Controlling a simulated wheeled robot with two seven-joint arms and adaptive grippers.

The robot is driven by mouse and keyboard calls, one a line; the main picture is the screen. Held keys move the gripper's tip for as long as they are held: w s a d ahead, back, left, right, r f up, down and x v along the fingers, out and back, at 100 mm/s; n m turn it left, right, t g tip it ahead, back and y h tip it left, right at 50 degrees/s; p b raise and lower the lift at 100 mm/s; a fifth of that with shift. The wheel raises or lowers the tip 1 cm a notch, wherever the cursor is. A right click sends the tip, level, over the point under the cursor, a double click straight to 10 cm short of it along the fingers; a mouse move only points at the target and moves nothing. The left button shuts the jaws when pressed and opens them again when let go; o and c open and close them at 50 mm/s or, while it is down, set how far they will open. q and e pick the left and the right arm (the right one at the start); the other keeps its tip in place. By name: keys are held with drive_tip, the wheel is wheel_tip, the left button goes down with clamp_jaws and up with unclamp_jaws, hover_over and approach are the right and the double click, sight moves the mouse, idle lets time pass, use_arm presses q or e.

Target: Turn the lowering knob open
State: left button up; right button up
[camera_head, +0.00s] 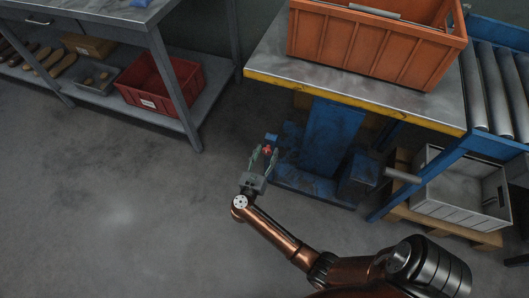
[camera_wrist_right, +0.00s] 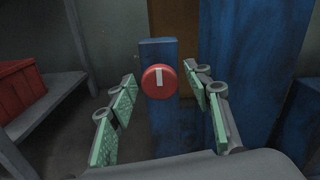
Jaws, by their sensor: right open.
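The lowering knob (camera_wrist_right: 159,81) is a round red knob with a white bar that stands upright, on a blue post (camera_wrist_right: 160,50) in the right wrist view. In the head view the red knob (camera_head: 267,150) shows small, low beside the blue lift base under the table. My right gripper (camera_head: 262,162) is open, with its fingers pointing at the knob. In the right wrist view the green finger pads (camera_wrist_right: 168,108) stand to the left and right of the knob, apart from it. Nothing is between the pads in their grip. My left gripper is not in view.
A lift table (camera_head: 262,62) with a yellow edge carries an orange crate (camera_head: 375,48) above the blue base (camera_head: 330,135). A grey crate (camera_head: 460,190) stands at right. A shelf with a red bin (camera_head: 160,85) is at left. The floor at left is clear.

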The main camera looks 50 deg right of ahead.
drive_tip(key=shift+c, duration=0.6)
drive_tip(key=c, duration=1)
